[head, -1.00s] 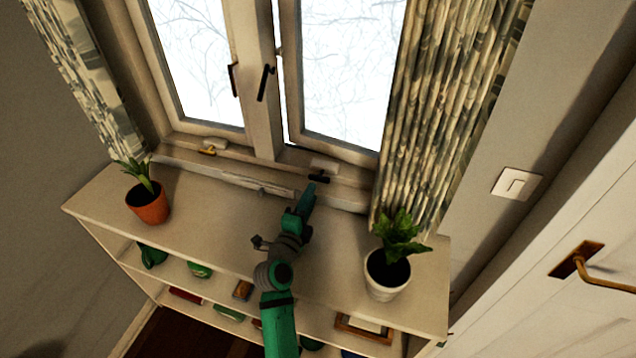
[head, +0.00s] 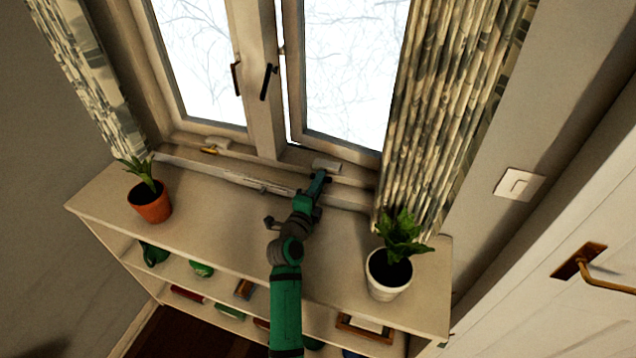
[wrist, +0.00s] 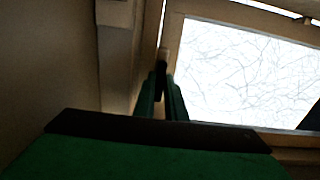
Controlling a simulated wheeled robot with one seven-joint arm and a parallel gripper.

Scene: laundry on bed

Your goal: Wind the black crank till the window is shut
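The window's right sash (head: 345,75) stands slightly ajar, with a thin bright gap along its left edge. My gripper (head: 319,177) is at the right part of the sill, over the spot of the black crank, which it hides in the head view. In the wrist view, my two green fingers (wrist: 163,90) stand on either side of a small dark piece, seemingly the crank's knob (wrist: 161,68). The fingertips are very close to it. Whether they press on it cannot be told.
A plant in an orange pot (head: 151,207) stands on the shelf top left of my arm, and one in a white pot (head: 388,280) right of it. A patterned curtain (head: 440,110) hangs at the right. A second, brass-coloured crank (head: 209,150) sits at the left sash.

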